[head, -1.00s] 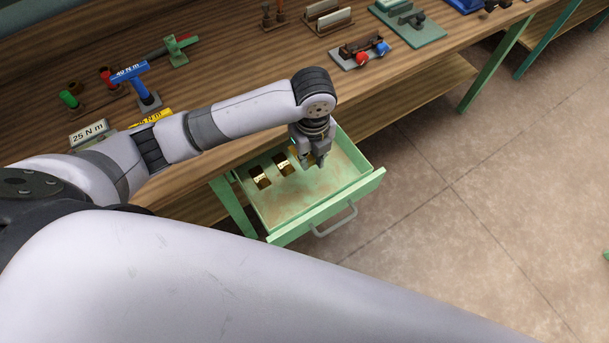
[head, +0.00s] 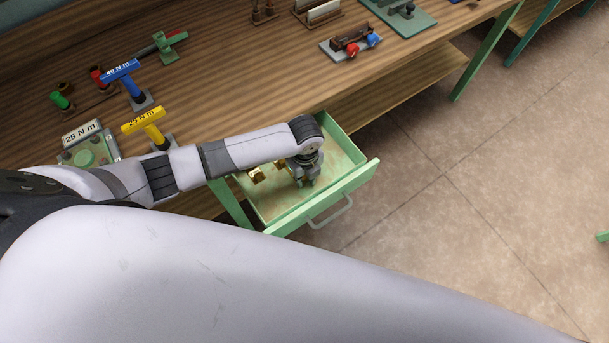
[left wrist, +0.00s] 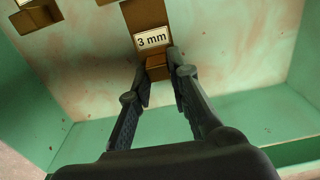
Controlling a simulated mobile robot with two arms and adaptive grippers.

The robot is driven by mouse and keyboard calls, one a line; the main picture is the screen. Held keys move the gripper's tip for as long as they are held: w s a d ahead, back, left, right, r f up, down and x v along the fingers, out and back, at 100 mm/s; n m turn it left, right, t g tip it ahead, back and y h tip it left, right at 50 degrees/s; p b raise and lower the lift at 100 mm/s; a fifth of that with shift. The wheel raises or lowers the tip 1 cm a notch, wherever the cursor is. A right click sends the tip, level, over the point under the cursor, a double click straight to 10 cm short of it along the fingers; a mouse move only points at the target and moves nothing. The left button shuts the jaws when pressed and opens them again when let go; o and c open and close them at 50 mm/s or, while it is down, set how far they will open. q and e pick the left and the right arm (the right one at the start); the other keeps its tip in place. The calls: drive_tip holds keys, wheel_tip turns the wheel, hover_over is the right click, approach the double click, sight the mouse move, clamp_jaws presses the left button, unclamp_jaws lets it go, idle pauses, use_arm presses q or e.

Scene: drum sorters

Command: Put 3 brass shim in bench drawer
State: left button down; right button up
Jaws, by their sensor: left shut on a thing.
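My left gripper (head: 306,181) is low inside the open green bench drawer (head: 325,205). In the left wrist view, the left gripper (left wrist: 156,68) is shut on a brass shim (left wrist: 149,17) with a "3 mm" label, held by its near end close to the drawer floor; I cannot tell whether it touches the floor. A second brass shim (left wrist: 36,18) and the edge of a third shim (left wrist: 118,1) show at the top of that view. In the head view, a brass shim (head: 257,174) lies in the drawer's left part; the held one is hidden there. My right gripper is out of view.
The drawer's front handle (head: 332,213) faces open floor (head: 450,210).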

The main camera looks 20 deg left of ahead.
sight(304, 179)
use_arm(q)
drive_tip(key=c, duration=2)
unclamp_jaws()
drive_tip(key=shift+f, duration=0.15)
drive_tip(key=o, duration=0.5)
drive_tip(key=shift+r, duration=0.3)
wheel_tip(304, 179, up, 12)
drive_tip(key=shift+f, duration=0.1)
